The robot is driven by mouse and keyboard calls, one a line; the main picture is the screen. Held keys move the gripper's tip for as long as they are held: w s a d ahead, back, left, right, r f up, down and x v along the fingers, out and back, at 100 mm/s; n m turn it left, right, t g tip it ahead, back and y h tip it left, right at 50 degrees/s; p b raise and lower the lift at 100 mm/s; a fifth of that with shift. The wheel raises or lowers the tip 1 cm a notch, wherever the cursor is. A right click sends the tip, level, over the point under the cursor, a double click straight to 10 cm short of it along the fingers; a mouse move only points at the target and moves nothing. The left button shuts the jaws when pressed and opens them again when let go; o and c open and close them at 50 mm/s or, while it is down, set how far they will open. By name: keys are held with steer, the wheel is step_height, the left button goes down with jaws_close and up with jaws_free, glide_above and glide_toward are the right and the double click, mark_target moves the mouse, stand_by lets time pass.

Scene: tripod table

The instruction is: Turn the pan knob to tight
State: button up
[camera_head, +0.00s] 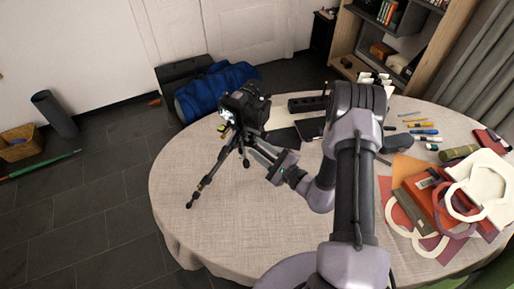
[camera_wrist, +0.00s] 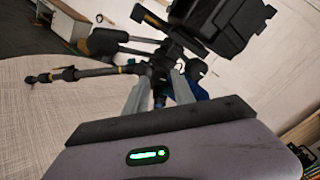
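A black camera (camera_head: 245,108) is mounted on a small tripod (camera_head: 205,178) on the round table. In the wrist view the camera (camera_wrist: 222,25) is at the top, with the tripod head (camera_wrist: 165,60) below it. My gripper (camera_head: 256,152) reaches in from the right, just under the camera. In the wrist view its two grey fingers (camera_wrist: 160,85) are apart, with a dark part of the tripod between or just behind them. I cannot tell whether they touch it. The pan knob is not clearly distinguishable; the fingers and dark parts overlap there.
The round table (camera_head: 190,235) has a pale cloth, clear at the front left. A dark flat device (camera_head: 310,128) and a black power strip (camera_head: 306,104) lie behind my arm. Pens, folders (camera_head: 412,180) and white handles are at the right. A blue bag (camera_head: 215,88) is beyond the table.

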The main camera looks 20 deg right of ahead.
steer(key=shift+w+a, duration=0.3)
steer(key=shift+w, duration=0.15)
jaws_close()
steer(key=shift+m, duration=2.8)
jaws_free()
